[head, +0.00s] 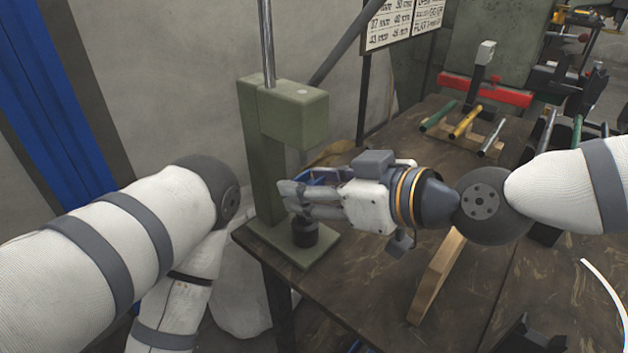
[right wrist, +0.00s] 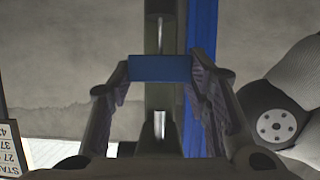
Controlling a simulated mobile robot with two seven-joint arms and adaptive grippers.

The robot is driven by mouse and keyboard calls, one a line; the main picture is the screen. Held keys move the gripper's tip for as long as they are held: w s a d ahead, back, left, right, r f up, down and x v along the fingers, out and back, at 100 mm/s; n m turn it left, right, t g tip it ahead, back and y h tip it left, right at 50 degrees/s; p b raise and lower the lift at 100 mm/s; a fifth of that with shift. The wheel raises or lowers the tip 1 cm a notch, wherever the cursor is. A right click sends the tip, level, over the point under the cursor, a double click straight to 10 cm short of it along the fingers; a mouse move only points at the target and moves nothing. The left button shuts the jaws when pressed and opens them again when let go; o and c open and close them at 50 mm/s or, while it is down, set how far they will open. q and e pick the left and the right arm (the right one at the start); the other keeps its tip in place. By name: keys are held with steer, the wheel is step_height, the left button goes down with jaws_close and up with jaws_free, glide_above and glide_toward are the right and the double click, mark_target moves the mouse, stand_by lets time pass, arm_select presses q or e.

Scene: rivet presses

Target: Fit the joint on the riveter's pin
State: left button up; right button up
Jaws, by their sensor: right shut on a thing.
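The green riveter (head: 285,112) stands at the table's left corner, with an upright column, an overhanging head and a flat base. A dark round post (head: 305,232) stands on its base; a separate pin on it cannot be made out. My right gripper (head: 288,196) is in the gap between head and base, just above the post. It is shut on a blue joint, seen as a blue block (right wrist: 160,68) between both fingers in the right wrist view. In the head view the fingers mostly hide the joint. My left arm is at the left; its gripper is out of view.
The wooden table (head: 385,280) bears a wooden board (head: 437,275) right of the riveter. Coloured bars (head: 465,122) lie on a rack behind, near a red-barred tool (head: 485,90). A sign (head: 402,22) stands at the back. The front table top is mostly clear.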

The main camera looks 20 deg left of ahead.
mark_target(318, 142)
steer(key=shift+f+b, duration=0.35)
steer(key=shift+f, duration=1.25)
steer(key=o, duration=1.1)
step_height(318, 142, up, 10)
steer(key=shift+r, duration=0.1)
